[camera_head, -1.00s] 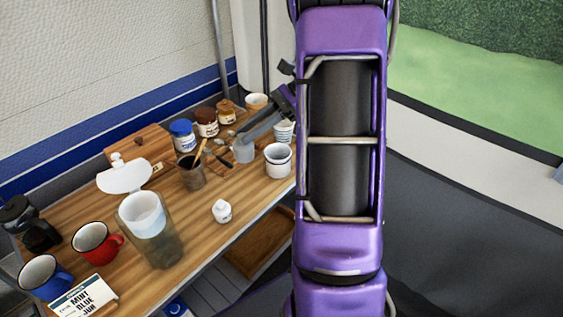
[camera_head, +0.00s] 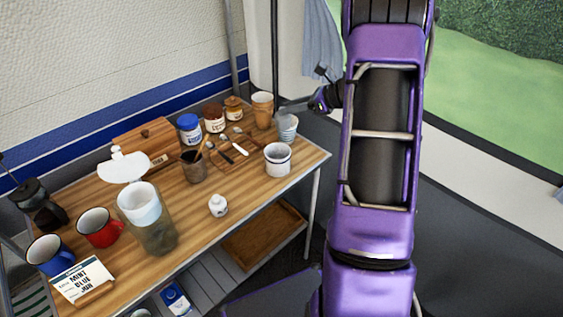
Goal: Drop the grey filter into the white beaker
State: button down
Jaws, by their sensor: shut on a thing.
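My gripper (camera_head: 291,108) reaches in from the right, its grey fingers shut just above a small pale cup at the table's far right corner. The grey filter (camera_head: 287,120) is the bluish-grey piece below the fingertips, at the cup's mouth. It is small and blends with the cup, so I cannot tell whether it is inside the rim or above it. The pale cup (camera_head: 288,134) stands upright. A larger white beaker-like cup (camera_head: 277,162) stands nearer, open at the top, with nothing of my gripper over it. Which of these two is the white beaker is not clear.
A tan cup (camera_head: 262,108) stands left of the gripper, close to it. Jars (camera_head: 190,130), a spoon tray (camera_head: 223,163) and a utensil pot (camera_head: 194,168) are further left. A tall glass jar (camera_head: 160,237) and mugs (camera_head: 98,228) fill the left side. The front right tabletop is clear.

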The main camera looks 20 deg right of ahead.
aim_at(289, 123)
jog(key=shift+f+b, duration=1.7)
jog(key=shift+f, duration=1)
jog(key=c, duration=0.6)
grip_release()
jog(key=p+v, duration=0.1)
jog(key=v, duration=1.6)
jog(key=shift+s+d+r, duration=0.1)
jog(key=shift+s+d, duration=0.05)
jog(key=shift+s, duration=0.05)
